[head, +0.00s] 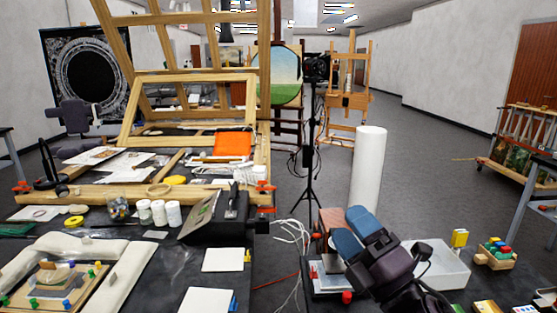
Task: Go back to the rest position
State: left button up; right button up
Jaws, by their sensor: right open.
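My right gripper (354,232) is at the lower right of the head view, dark with two blue fingers. Its fingers are open and spread apart, with nothing seen between them. It is above a small dark bench and covers part of what lies there. My left gripper is not in the head view. A small fragment (55,272) lies on a board with coloured pegs between pale padded cushions (125,275) at the lower left, well away from my right gripper.
A wooden frame (195,85) and a dark boxy device (215,215) fill the left.

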jog(key=s+d+f+m+g+h, duration=0.3)
jog(key=d+f+m+h, duration=0.35)
jog(key=f+m, duration=0.25)
jog(key=s+d+f+m+g+h, duration=0.3)
jog(key=d+f+m+h, duration=0.35)
jog(key=f+m, duration=0.3)
jog(key=s+d+f+m+g, duration=0.1)
jog(key=s+f+m+g, duration=0.5)
jog(key=s, duration=0.5)
jog(key=s+d+f+m+g, duration=0.2)
jog(key=s+f+g, duration=0.3)
jog(key=s+f, duration=0.4)
jog(key=w+f+n+t+b, duration=0.1)
jog(key=w+f+t+b, duration=0.4)
jog(key=f, duration=0.8)
jog(key=w+t, duration=0.1)
jog(key=t, duration=0.2)
jog(key=shift+w+a+y, duration=0.3)
jog(key=shift+w, duration=0.05)
jog(key=shift+n, duration=0.25)
